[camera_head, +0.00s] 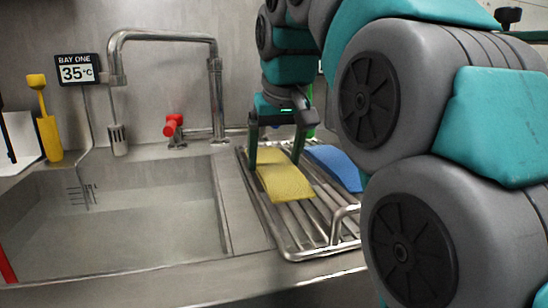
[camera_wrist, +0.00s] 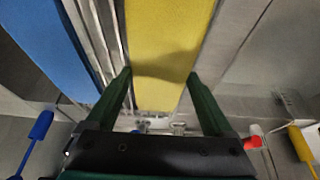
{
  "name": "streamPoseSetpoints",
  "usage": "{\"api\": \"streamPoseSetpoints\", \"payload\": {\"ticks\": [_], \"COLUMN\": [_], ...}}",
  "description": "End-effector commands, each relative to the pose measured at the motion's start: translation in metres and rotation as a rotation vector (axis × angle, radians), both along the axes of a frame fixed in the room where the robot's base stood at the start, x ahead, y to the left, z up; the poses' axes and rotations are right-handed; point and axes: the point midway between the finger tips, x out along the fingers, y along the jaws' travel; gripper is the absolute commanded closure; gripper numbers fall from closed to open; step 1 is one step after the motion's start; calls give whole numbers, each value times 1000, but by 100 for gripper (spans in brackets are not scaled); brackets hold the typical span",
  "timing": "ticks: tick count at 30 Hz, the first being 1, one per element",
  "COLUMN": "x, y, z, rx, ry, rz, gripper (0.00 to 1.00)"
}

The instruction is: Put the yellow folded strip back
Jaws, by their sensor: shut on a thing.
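The yellow folded strip (camera_head: 283,183) lies along the bars of the wire drying rack (camera_head: 291,250), to the right of the sink. My gripper (camera_head: 277,160) points down over its far end, with one finger at each side of the strip. In the wrist view the yellow strip (camera_wrist: 168,45) runs between the two green fingers of my gripper (camera_wrist: 160,80), which are shut on it. Whether the strip's underside touches the bars is hard to tell.
A blue strip (camera_head: 334,166) lies on the rack just right of the yellow one. A tall faucet (camera_head: 215,95) and a red tap (camera_head: 173,126) stand behind. The rack's front bars are bare.

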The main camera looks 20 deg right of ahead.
Motion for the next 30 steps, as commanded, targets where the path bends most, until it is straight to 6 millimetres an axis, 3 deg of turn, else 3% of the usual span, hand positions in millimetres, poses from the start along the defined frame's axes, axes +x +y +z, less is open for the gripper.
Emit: {"api": "streamPoseSetpoints", "payload": {"ticks": [14,15,18,30], "x": [0,0,0,0], "y": [0,0,0,0], "z": [-9,-9,-9,-4], "rx": [0,0,0,0], "ry": [1,1,1,0], "rz": [0,0,0,0], "gripper": [74,11,0,0]}}
